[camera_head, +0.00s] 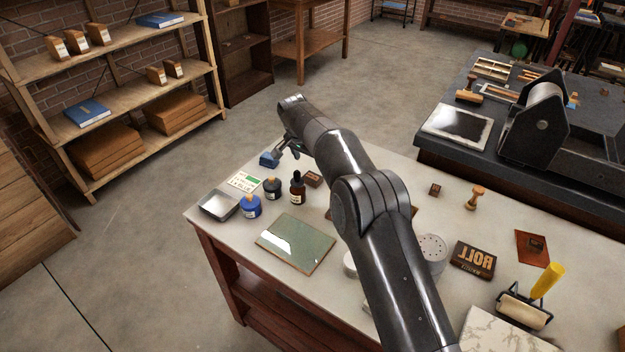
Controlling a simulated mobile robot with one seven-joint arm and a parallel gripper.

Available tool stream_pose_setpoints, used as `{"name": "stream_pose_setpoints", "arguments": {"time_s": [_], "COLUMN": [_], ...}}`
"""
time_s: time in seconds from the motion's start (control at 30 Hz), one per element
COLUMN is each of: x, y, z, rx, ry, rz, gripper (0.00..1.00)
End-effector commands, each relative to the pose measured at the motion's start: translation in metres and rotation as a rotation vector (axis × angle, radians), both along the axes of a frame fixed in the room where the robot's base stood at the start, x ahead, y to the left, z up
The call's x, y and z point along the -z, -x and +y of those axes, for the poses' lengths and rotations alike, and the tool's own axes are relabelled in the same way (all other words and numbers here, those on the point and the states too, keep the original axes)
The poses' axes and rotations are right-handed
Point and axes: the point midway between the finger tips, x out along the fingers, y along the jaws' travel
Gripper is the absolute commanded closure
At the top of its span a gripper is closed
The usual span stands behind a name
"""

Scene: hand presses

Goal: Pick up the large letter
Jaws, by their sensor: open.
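My gripper (287,151) is at the far left end of the table, pointing down, small and dark in the view. It is open, with no object visible between its fingers. It is above or beside a small blue item (268,159); I cannot tell whether they touch. I cannot tell which thing is the large letter. A dark block with raised mirrored letters reading ROLL (473,259) lies at the right. Small brown blocks lie behind the bottles (313,178), near the back edge (435,189) and on a reddish-brown sheet (527,255). My arm hides part of the table's middle.
The pale table (375,173) holds ink jars (250,206), a dropper bottle (297,188), a metal tin (218,205), a green plate (295,244), a wooden-handled stamp (475,198) and a yellow-handled roller (547,283). A dark press (537,128) stands behind at right.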

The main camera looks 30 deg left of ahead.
Motion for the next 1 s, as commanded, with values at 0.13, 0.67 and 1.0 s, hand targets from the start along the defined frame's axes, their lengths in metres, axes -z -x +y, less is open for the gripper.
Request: {"name": "stream_pose_setpoints", "arguments": {"time_s": [0.13,0.67,1.0], "x": [0.023,0.079,0.079], "y": [-0.007,-0.017,-0.017], "z": [0.000,0.002,0.002], "rx": [0.000,-0.001,-0.002], "ry": [0.001,-0.002,-0.002], "rz": [0.001,0.000,-0.001], "gripper": [0.20,0.20,0.31]}}
